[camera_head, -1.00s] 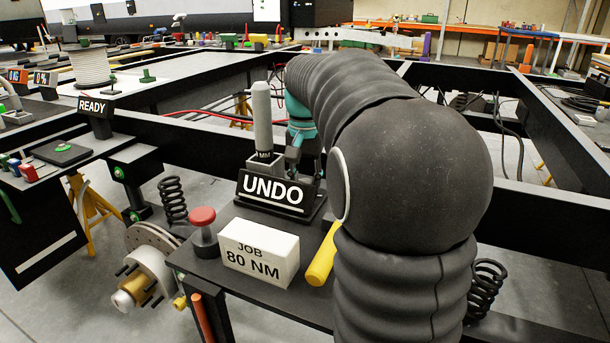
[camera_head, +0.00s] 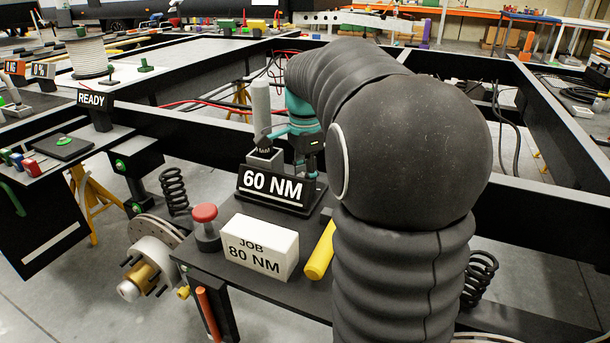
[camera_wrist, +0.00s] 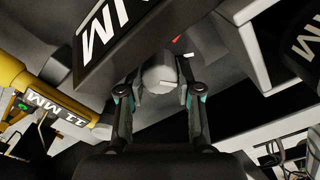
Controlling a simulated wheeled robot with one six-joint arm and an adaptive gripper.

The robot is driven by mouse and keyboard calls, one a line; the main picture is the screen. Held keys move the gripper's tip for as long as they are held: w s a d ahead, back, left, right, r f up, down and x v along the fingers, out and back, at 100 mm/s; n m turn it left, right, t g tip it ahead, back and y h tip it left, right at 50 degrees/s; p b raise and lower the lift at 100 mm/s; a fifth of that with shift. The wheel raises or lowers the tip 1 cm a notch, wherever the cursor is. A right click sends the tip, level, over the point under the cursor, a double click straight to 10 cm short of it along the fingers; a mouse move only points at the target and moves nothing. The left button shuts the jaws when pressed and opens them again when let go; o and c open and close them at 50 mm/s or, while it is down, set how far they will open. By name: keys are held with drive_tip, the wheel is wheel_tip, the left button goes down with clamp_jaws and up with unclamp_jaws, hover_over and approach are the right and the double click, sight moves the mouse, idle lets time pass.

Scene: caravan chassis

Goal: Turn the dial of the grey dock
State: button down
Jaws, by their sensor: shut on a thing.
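The grey dock (camera_head: 263,158) stands on the dark bench with a tall grey tool (camera_head: 261,103) upright in it. Its black sign (camera_head: 272,190) reads "60 NM". In the wrist view a round light-grey knob (camera_wrist: 157,78), which looks like the dock's dial, sits between my two fingers. My gripper (camera_wrist: 158,90) is shut on it, one finger on each side. In the head view my teal wrist (camera_head: 302,115) is behind the dock's right side, and my arm and the dock hide the fingertips and the dial.
A white block (camera_head: 259,247) reading "JOB 80 NM" lies in front of the dock. A red-topped button (camera_head: 205,222) stands left of it and a yellow cylinder (camera_head: 320,252) lies right. A "READY" sign (camera_head: 92,99) is further left. Black chassis beams run behind the dock.

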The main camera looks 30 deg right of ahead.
drive_tip(key=shift+m, duration=0.6)
drive_tip(key=c, duration=1.1)
unclamp_jaws()
drive_tip(key=shift+o, duration=0.2)
